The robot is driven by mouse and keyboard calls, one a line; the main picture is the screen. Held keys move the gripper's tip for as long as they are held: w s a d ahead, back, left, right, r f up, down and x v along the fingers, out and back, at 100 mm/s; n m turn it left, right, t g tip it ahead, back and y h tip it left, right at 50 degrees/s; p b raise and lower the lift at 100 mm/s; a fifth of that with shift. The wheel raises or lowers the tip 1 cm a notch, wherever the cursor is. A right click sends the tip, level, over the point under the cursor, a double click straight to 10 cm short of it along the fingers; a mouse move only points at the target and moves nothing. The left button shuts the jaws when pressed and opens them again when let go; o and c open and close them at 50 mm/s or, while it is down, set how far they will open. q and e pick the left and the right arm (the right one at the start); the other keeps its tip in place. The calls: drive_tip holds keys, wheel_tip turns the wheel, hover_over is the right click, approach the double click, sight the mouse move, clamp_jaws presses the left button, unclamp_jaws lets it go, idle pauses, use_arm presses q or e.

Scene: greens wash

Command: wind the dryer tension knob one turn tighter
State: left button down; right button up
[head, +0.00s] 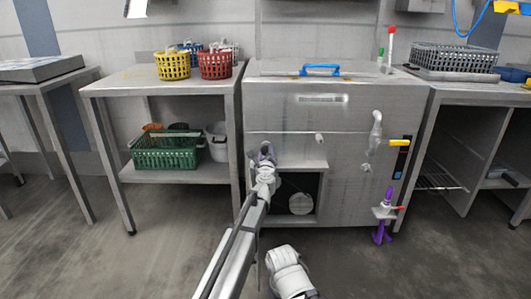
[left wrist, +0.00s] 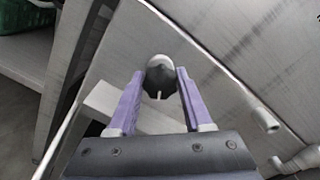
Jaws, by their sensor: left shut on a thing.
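The dark, lobed knob (left wrist: 160,80) sits on a pale round mount on the steel front of the machine (head: 350,105). A short white mark shows at its lower edge in the left wrist view. My left gripper (head: 266,153) reaches the left part of the machine front in the head view. Its two purple fingers (left wrist: 160,74) stand on either side of the knob and are shut on it. In the head view the gripper hides the knob. My right gripper does not show.
A pale ledge (head: 302,163) juts out beside the gripper, above a dark opening with a round part (head: 300,203). A table (head: 160,83) with baskets stands left. A valve with purple parts (head: 382,212) is at lower right. The floor in front is clear.

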use_arm(q)
drive_tip(key=m, duration=0.8)
drive_tip(key=shift+d, duration=0.1)
drive_tip(key=m, duration=0.3)
drive_tip(key=shift+m, duration=0.3)
drive_tip(key=m, duration=0.3)
drive_tip(key=shift+d+m, duration=0.1)
drive_tip(key=shift+m, duration=0.2)
drive_tip(key=m, duration=1.4)
drive_tip(key=shift+f, duration=0.15)
